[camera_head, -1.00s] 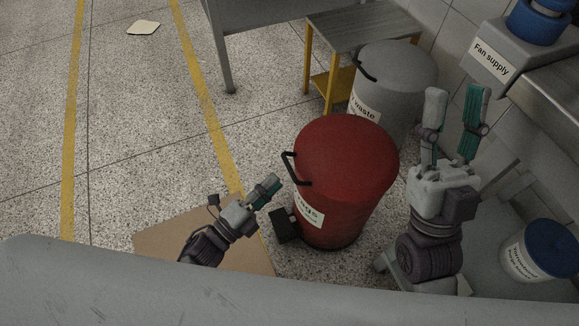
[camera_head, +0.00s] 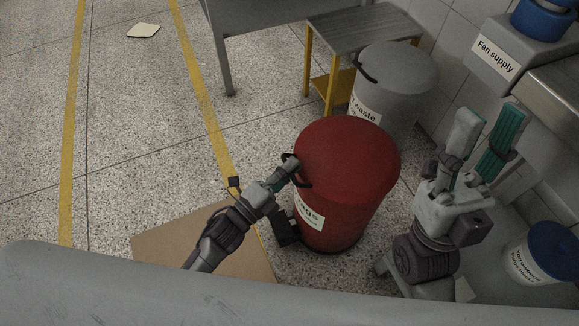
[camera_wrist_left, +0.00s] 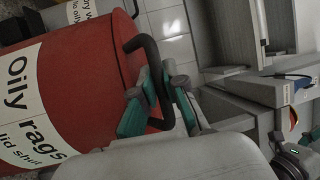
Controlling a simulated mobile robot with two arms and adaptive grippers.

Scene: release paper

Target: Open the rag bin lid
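The red rag bin (camera_head: 340,215) stands on the floor with its domed red lid (camera_head: 350,155) down. Its label reads "Oily rags, lid shut" in the left wrist view (camera_wrist_left: 75,85). A black handle (camera_wrist_left: 143,45) sticks out from the lid's left side. My left gripper (camera_head: 289,166) is at this handle. In the left wrist view, its teal-padded fingers (camera_wrist_left: 158,80) lie on either side of the handle bar; whether they press on it is unclear. My right gripper (camera_head: 490,120) is open and empty, right of the bin.
A grey waste bin (camera_head: 395,85) stands behind the red bin, beside a small grey table (camera_head: 360,27) with yellow legs. A black pedal (camera_head: 285,228) sits at the red bin's base. A blue-lidded tub (camera_head: 540,255) is at right.

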